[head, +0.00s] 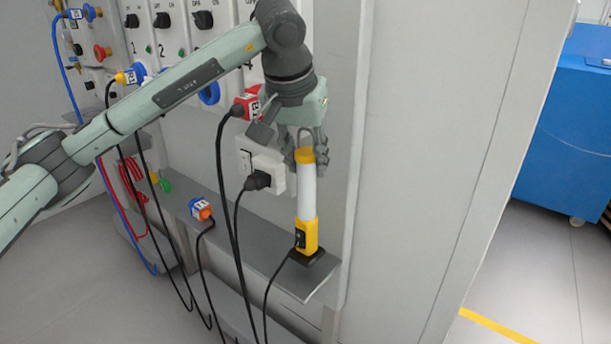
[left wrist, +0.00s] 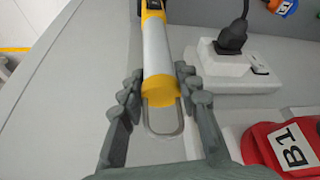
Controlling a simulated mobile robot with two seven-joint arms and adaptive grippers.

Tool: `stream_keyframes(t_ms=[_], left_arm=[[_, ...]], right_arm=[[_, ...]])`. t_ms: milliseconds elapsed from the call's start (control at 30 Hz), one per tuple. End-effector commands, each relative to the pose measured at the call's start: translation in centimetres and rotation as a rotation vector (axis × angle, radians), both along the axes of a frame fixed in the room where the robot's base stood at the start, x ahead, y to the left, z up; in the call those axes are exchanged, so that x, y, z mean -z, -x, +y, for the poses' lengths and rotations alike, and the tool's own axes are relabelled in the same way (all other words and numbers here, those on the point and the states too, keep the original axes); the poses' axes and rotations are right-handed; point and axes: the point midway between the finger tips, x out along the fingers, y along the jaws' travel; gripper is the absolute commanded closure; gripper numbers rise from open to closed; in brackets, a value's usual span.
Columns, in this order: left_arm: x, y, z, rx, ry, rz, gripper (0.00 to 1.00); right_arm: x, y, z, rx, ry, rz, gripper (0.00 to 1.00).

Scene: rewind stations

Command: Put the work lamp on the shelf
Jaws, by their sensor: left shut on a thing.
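The work lamp (head: 306,195) has a white tube with yellow ends and a dark base. It stands upright at the right end of the narrow grey shelf (head: 250,243), and its base appears to touch the shelf. My left gripper (head: 306,154) comes from above and is shut on the lamp's upper end. In the left wrist view the fingers lie on both sides of the lamp (left wrist: 160,60), with its wire hook between them. A black cable runs down from the lamp's lower part over the shelf's front edge. My right gripper is not in view.
A white socket box with a black plug (head: 258,181) sits behind, left of the lamp. A red connector (head: 248,104) is above it. A blue-orange connector (head: 201,209) is by the shelf's left part. Several black cables hang in front. A blue cabinet (head: 570,130) stands far right.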

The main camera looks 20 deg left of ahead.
Motion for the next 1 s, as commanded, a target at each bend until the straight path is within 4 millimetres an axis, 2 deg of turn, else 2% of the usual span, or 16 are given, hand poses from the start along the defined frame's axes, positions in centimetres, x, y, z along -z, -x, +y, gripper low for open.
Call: stream_keyframes(t_ms=[233,700,733,867,1000], left_arm=[[3.3,0.1,0.1,0.0,0.0,0.002,1.0],[3.7,0.0,0.1,-0.001,0.0,-0.001,1.0],[3.7,0.1,0.1,0.0,-0.001,0.002,0.64],[3.7,0.1,0.1,0.0,-0.001,0.002,0.48],[3.7,0.1,0.1,0.0,-0.001,0.002,0.47]], right_arm=[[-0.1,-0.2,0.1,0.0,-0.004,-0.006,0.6],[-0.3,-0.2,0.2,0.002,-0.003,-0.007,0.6],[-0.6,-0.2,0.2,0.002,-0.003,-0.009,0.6],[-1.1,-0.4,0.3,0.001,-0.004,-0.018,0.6],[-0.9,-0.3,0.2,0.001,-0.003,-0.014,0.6]])
